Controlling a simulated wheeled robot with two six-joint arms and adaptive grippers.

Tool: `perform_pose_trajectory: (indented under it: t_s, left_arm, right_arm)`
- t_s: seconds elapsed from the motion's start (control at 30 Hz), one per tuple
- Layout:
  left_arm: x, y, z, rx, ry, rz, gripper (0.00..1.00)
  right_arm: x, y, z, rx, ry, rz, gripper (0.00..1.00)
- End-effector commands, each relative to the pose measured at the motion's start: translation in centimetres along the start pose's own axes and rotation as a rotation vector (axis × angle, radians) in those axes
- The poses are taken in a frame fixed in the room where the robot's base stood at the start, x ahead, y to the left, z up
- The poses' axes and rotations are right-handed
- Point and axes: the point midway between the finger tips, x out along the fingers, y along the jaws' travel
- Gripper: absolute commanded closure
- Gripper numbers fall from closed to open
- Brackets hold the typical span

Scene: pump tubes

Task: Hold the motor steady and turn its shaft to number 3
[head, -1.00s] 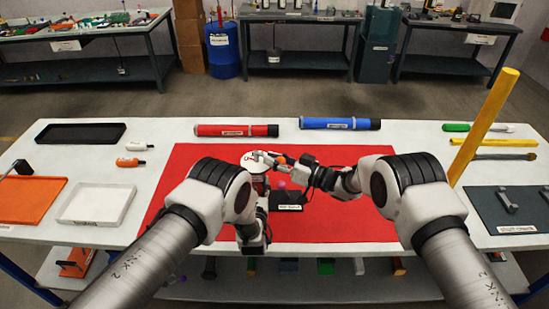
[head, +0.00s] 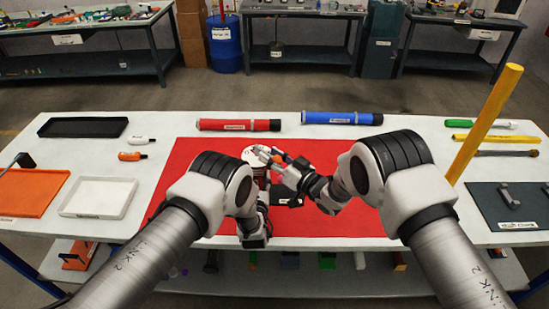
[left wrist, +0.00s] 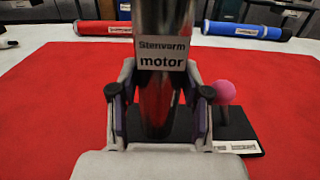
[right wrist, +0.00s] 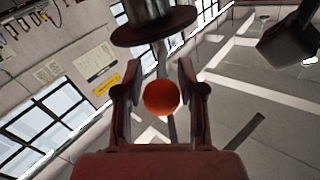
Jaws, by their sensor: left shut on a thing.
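The motor (left wrist: 163,85) is an upright dark metal cylinder labelled "Stenvorm motor" in the left wrist view. My left gripper (left wrist: 158,110) is shut on it from the near side. In the head view, its pale round top (head: 252,154) is partly covered by my right gripper (head: 268,155); I cannot read the numbers. In the right wrist view, an orange ball knob (right wrist: 162,97) sits between the spread fingers of my right gripper (right wrist: 160,100), with small gaps at both sides. A dark-rimmed disc (right wrist: 153,27) shows just beyond it.
The motor stands on a red mat (head: 330,225). A black base (left wrist: 240,135) and a pink ball (left wrist: 225,92) are just right of it. A red tube (head: 238,125) and a blue tube (head: 342,118) lie behind. The mat's right side is clear.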

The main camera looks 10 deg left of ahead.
Motion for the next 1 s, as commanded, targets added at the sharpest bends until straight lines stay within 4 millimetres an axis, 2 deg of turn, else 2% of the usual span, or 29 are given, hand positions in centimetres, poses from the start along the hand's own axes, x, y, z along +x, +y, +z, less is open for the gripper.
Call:
perform_pose_trajectory:
  t_s: [0.17, 0.4, 0.53, 0.7, 0.9, 0.97, 1.0]
  left_arm:
    - [-0.1, -0.1, -0.1, 0.000, 0.002, -0.004, 1.00]
    - [-0.1, -0.2, -0.1, 0.000, 0.001, -0.005, 1.00]
    - [-0.1, -0.2, -0.1, 0.000, 0.001, -0.005, 1.00]
    - [-0.1, -0.2, -0.1, 0.001, 0.001, -0.005, 1.00]
    - [-0.1, -0.2, -0.1, 0.001, 0.000, -0.005, 1.00]
    - [-0.1, -0.2, -0.1, 0.001, 0.000, -0.005, 1.00]
    - [-0.1, -0.2, -0.1, 0.001, 0.000, -0.005, 1.00]
  right_arm:
    - [-1.8, 0.1, 0.1, 0.001, -0.003, 0.002, 0.61]
    - [-7.9, 0.2, 0.0, 0.002, -0.001, 0.005, 0.61]
    - [-10.6, 0.1, 0.0, 0.001, -0.001, 0.003, 0.61]
    - [-12.0, 0.0, 0.0, 0.000, 0.000, 0.001, 0.61]
    - [-12.0, 0.0, 0.0, -0.001, 0.000, 0.000, 0.61]
    - [-12.0, 0.0, 0.0, 0.003, 0.000, 0.000, 0.82]
    - [-12.0, 0.0, 0.0, 0.015, 0.000, 0.000, 0.96]
